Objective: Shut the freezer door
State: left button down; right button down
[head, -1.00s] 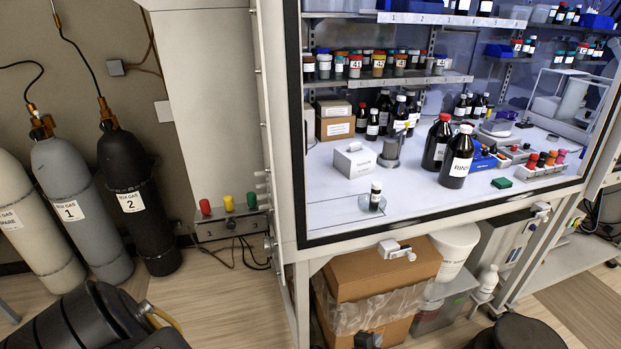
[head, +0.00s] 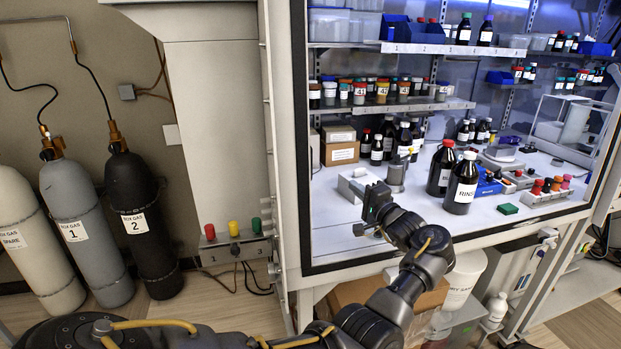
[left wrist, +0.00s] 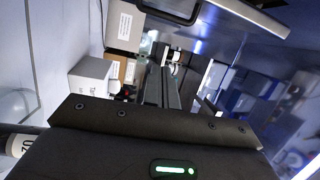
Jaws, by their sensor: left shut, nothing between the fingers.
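I cannot make out a freezer door for certain in either view. My left gripper (head: 368,228) is at the front opening of the glove box, in front of a small white box (head: 350,186) on its white floor. It is shut and empty. In the left wrist view the dark fingers (left wrist: 163,85) lie close together and point into the box. The small white box (left wrist: 92,80) shows beside them. My right gripper is in neither view.
Brown bottles (head: 462,183), vial racks and shelves (head: 455,104) fill the glove box. A vial (left wrist: 16,145) stands close to my left gripper. The dark-edged frame (head: 298,140) borders the opening. Gas cylinders (head: 140,220) stand at left, a cardboard box (head: 345,290) below.

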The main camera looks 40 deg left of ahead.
pick_arm(q)
jog(key=s+a+f+g+p, duration=0.1)
jog(key=a+p, duration=0.4)
jog(key=a, duration=0.7)
jog(key=shift+s+a+n+g+h+p, duration=0.35)
jog(key=shift+s+g, duration=0.35)
jog(key=shift+s, duration=0.5)
